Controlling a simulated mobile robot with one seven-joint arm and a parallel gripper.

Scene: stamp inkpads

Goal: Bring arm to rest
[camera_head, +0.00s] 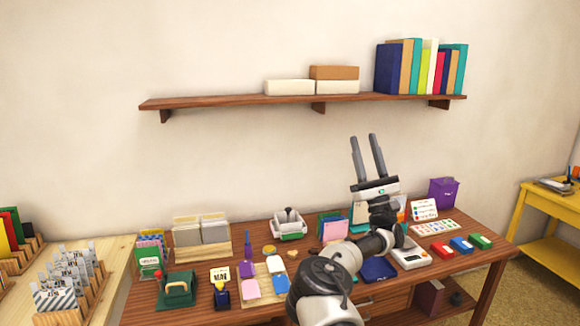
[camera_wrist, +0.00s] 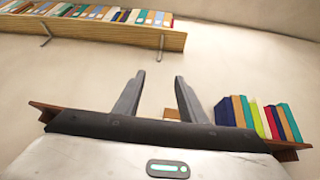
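My gripper (camera_head: 366,157) is raised above the wooden desk (camera_head: 485,255), its two fingers pointing up toward the wall. In the wrist view the fingers (camera_wrist: 159,92) stand apart with nothing between them, so it is open and empty. My arm reaches up from the front of the desk and hides part of the desktop behind it.
A wall shelf (camera_head: 220,102) with books (camera_head: 420,67) and boxes (camera_head: 290,87) is above and behind the gripper. The desk holds stamps, several inkpads (camera_head: 461,245), card holders (camera_head: 201,232) and a purple box (camera_head: 442,192). A yellow table (camera_head: 549,205) stands at right.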

